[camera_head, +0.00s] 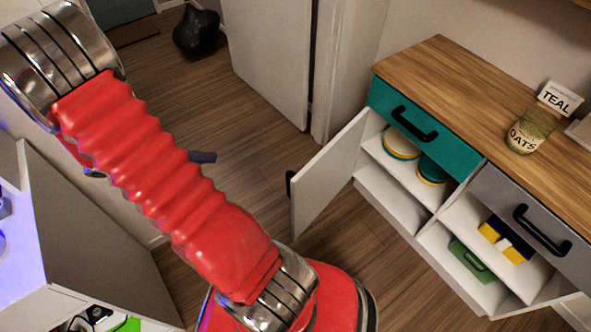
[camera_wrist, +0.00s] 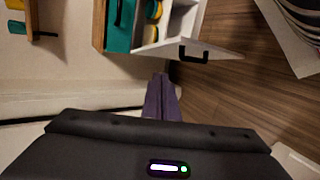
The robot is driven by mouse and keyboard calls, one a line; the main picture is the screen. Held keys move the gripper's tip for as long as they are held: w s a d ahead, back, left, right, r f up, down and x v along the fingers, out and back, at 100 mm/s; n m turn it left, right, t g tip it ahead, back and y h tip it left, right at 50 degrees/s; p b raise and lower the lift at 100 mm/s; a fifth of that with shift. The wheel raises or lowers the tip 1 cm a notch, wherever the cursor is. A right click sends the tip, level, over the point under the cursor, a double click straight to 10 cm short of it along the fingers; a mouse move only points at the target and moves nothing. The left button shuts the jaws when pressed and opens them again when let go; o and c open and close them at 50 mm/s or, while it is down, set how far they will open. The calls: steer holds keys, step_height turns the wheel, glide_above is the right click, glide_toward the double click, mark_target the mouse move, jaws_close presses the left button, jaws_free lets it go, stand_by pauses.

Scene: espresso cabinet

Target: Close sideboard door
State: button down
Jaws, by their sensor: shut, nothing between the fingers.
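The sideboard (camera_head: 440,62) has a wood top, a teal drawer and a grey drawer. Its left door (camera_head: 328,178) is white and stands wide open, swung out toward the floor, with a black handle (camera_head: 290,184) near its free edge. In the wrist view the door (camera_wrist: 222,50) extends rightward from the cabinet, with its handle (camera_wrist: 194,54) facing my gripper. My gripper (camera_wrist: 160,77) has purple fingers, shut and empty, apart from the door. In the head view the finger ends (camera_head: 203,157) show left of the door, and the rest is hidden behind my red arm.
Inside the sideboard are round containers (camera_head: 402,145), a yellow and blue item (camera_head: 506,240) and a green item (camera_head: 472,258). An oats jar (camera_head: 531,130) and a TEAL sign (camera_head: 560,98) stand on top. Wood floor lies around the door.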

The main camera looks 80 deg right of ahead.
steer(key=s+d+f+g+h, duration=0.35)
steer(key=d+f, duration=0.45)
steer(key=f, duration=0.3)
steer(key=h, duration=0.2)
glide_toward(295, 174)
steer(key=w+d+r, duration=0.2)
steer(key=w, duration=0.1)
steer(key=shift+w+a+t, duration=0.1)
steer(key=shift+a+t, duration=0.1)
steer(key=shift+t, duration=0.05)
steer(key=x, duration=1)
steer(key=shift+r, duration=0.15)
steer(key=shift+s+a, duration=0.25)
steer(key=shift+s, duration=0.3)
steer(key=shift+s+a, duration=0.25)
steer(key=shift+s, duration=0.25)
steer(key=shift+s+a, duration=0.4)
steer(key=shift+s, duration=0.3)
